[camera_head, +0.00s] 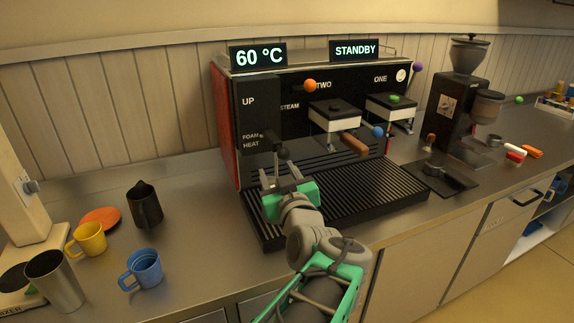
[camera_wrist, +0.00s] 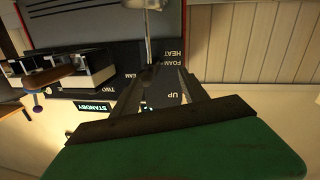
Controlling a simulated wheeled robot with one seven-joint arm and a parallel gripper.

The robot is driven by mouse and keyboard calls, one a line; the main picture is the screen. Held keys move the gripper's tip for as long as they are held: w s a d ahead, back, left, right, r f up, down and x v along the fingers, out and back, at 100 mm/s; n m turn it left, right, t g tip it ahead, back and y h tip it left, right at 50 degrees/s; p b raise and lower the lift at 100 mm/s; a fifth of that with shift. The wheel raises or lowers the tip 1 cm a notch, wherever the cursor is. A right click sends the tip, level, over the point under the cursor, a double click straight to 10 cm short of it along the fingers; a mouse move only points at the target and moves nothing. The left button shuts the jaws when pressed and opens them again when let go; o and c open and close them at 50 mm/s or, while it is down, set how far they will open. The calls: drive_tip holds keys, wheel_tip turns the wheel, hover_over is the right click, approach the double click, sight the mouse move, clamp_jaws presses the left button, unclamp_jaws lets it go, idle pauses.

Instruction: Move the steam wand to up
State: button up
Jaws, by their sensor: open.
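The espresso machine (camera_head: 300,107) stands against the wall, its left front panel marked UP, FOAM and HEAT from top to bottom. The steam wand (camera_head: 283,154), slim with a dark rounded part, is at the lower right of this panel, near the FOAM and HEAT labels. My gripper (camera_head: 279,174) is open in front of the panel, close to the wand.
A ribbed drip tray (camera_head: 355,195) lies right of my gripper, below a wooden-handled portafilter (camera_head: 355,144). A black pitcher (camera_head: 145,205), a yellow cup (camera_head: 88,240) and a blue cup (camera_head: 143,270) stand left. A grinder (camera_head: 458,115) stands right. Counter between pitcher and machine is clear.

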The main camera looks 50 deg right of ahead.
sight(285, 158)
drive_tip(key=shift+s+d+r+h, duration=0.25)
drive_tip(key=shift+s+d, duration=0.15)
drive_tip(key=shift+s, duration=0.15)
drive_tip(key=shift+s+d+r+h, duration=0.25)
drive_tip(key=shift+s+d, duration=0.15)
drive_tip(key=shift+s, duration=0.1)
drive_tip(key=p+x, duration=0.2)
drive_tip(key=x, duration=0.5)
drive_tip(key=shift+w+d+f+p, duration=0.1)
drive_tip(key=shift+w+d+p, duration=0.05)
drive_tip(key=shift+d+p, duration=0.15)
drive_tip(key=shift+a, duration=0.1)
drive_tip(key=shift+c, duration=0.3)
clamp_jaws()
